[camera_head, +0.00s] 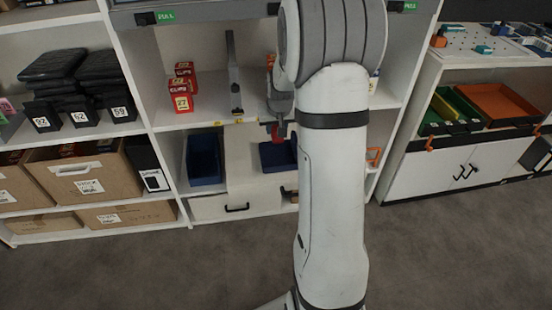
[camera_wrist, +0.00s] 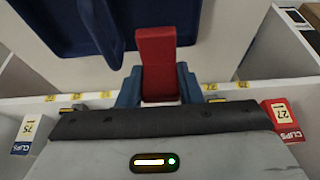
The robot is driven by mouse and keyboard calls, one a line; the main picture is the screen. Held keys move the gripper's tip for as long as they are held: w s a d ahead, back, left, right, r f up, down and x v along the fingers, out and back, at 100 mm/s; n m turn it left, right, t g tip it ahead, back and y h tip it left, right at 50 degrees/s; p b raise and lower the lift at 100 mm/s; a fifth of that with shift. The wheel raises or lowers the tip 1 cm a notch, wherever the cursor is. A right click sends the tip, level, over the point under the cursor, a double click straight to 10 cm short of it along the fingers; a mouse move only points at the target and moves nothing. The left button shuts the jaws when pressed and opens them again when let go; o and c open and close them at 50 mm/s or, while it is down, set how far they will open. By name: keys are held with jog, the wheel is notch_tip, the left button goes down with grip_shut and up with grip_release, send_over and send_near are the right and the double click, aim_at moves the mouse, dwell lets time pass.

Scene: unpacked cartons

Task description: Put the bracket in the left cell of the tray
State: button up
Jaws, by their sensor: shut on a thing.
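The bracket (camera_wrist: 157,52) is a red piece that stands out from between the blue fingers of my gripper (camera_wrist: 158,84) in the wrist view. My gripper is shut on it. In the head view my gripper (camera_head: 277,125) is small and partly hidden by my arm, with a bit of red at its tip. The dark blue tray (camera_head: 277,158) lies just below it on the lower shelf level. In the wrist view the tray (camera_wrist: 62,42) fills the upper left, with a raised blue wall beside the bracket. I cannot tell its cells apart clearly.
Red clip boxes (camera_head: 182,96) stand on the shelf above, left of a grey upright part (camera_head: 234,75). A blue bin (camera_head: 204,160) stands left of the tray. A clip box (camera_wrist: 283,120) is close on the right in the wrist view.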

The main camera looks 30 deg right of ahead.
aim_at(275, 152)
jog(key=shift+f+b, duration=0.65)
jog(key=shift+f, duration=3.5)
jog(key=o, duration=0.9)
jog(key=shift+o, duration=0.2)
jog(key=shift+r, duration=0.25)
jog(key=p+v, duration=0.1)
jog(key=v, duration=0.5)
jog(key=p+v, duration=0.1)
jog(key=v, duration=0.5)
jog(key=shift+s+a, duration=0.1)
jog(key=shift+a, duration=0.15)
jog(key=s+a+r+n+g, duration=0.1)
jog(key=s+a+r, duration=0.1)
jog(key=s+a, duration=0.5)
jog(key=s+a+r+n+g+y, duration=0.1)
jog(key=s+a+r+n, duration=0.1)
jog(key=s+a, duration=0.6)
jog(key=s+r, duration=0.1)
jog(key=s, duration=0.6)
jog(key=shift+s+r+g, duration=0.2)
jog(key=shift+s+g, duration=0.1)
